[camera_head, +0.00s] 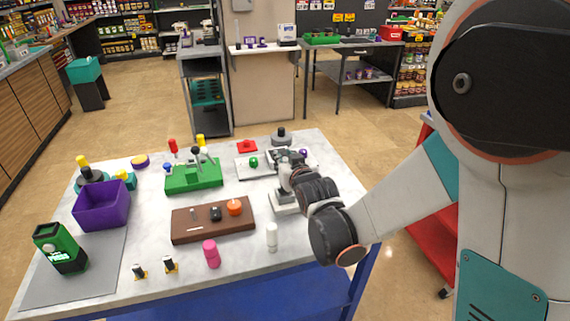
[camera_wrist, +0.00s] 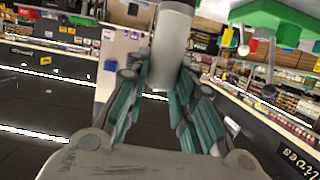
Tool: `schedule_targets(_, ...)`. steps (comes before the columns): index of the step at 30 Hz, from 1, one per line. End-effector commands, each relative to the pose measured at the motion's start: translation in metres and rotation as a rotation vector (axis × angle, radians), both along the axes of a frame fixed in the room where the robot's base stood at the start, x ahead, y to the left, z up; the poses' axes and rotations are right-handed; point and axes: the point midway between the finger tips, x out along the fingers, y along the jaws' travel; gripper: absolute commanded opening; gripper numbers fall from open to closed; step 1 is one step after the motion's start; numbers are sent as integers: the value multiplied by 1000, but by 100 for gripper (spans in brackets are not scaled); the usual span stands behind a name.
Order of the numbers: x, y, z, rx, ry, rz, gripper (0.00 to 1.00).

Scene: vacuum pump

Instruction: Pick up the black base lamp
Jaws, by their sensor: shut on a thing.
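My gripper (camera_head: 297,168) is above the right side of the table in the head view. In the wrist view its teal-padded fingers (camera_wrist: 160,98) are shut on a light grey cylinder (camera_wrist: 174,42). The cylinder's end lies between the fingers, and its other end runs out of the picture. In the head view a whitish base (camera_head: 285,205) is on the table just below my gripper; my gripper and arm partly cover this area. I cannot make out a black lamp base on the held thing, nor whether the cylinder joins the whitish base.
Around my gripper are a green block (camera_head: 194,178) with knobs, a brown board (camera_head: 190,229), a white bottle (camera_head: 271,238) and a pink bottle (camera_head: 211,254). A dark-topped grey part (camera_head: 281,137) stands behind. A purple bin (camera_head: 102,206) is at left.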

Motion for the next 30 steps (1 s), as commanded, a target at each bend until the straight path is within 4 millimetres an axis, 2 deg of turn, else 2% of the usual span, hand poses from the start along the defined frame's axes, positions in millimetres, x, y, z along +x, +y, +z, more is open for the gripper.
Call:
schedule_targets(1,0,0,18,0,0,0,0)
schedule_targets(9,0,0,80,0,0,0,0)
schedule_targets(15,0,0,117,0,0,1,0)
schedule_targets(21,0,0,138,0,0,1,0)
schedule_targets(30,0,0,145,0,0,1,0)
